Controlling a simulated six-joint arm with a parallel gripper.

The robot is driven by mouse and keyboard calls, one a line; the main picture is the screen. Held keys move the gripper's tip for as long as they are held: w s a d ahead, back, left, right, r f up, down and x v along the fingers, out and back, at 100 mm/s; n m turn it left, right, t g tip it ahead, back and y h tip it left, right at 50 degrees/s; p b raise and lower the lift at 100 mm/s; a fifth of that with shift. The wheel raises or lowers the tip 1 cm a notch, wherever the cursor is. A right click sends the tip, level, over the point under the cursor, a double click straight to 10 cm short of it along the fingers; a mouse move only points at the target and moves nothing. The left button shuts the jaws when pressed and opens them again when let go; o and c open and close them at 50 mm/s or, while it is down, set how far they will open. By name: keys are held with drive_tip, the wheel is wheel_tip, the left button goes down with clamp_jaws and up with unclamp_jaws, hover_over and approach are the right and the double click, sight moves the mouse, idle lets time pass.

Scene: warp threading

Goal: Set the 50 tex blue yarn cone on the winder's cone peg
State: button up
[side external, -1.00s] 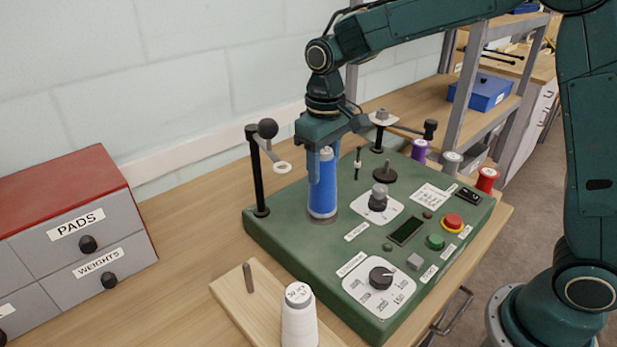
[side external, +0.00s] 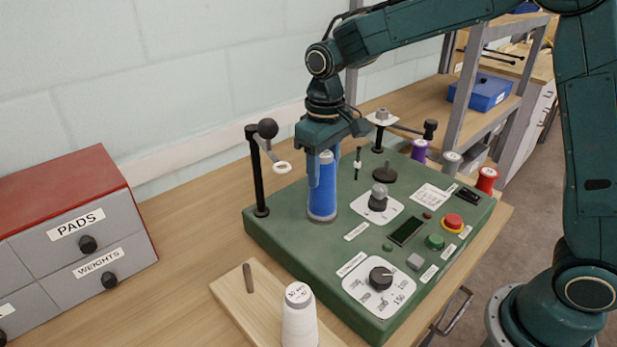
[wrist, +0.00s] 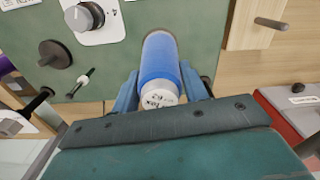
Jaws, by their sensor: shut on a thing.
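The blue yarn cone (side external: 322,199) stands upright at the back left part of the green winder (side external: 285,241). Its base appears to be at the winder's top; the cone peg is hidden, so I cannot tell how the cone sits on it. My gripper (side external: 322,165) is shut on the cone's upper part from above. In the wrist view, the blue cone (wrist: 160,60) lies between the two fingers, with its printed top (wrist: 157,99) facing the camera; the print is too small to read surely.
A white cone (side external: 299,318) stands on a wooden board with a bare peg (side external: 248,277). A black post with a guide ring (side external: 282,168) is just left of the gripper. A grey knob (side external: 379,195) is close right. Purple, grey and red spools (side external: 486,180) stand behind the winder.

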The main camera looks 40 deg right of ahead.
drive_tip(key=shift+f, duration=0.4)
drive_tip(key=o, duration=0.9)
drive_tip(key=shift+r, duration=0.1)
wheel_tip(320, 180, up, 14)
drive_tip(key=shift+f, duration=0.2)
drive_tip(key=shift+s, duration=0.1)
idle(0.4)
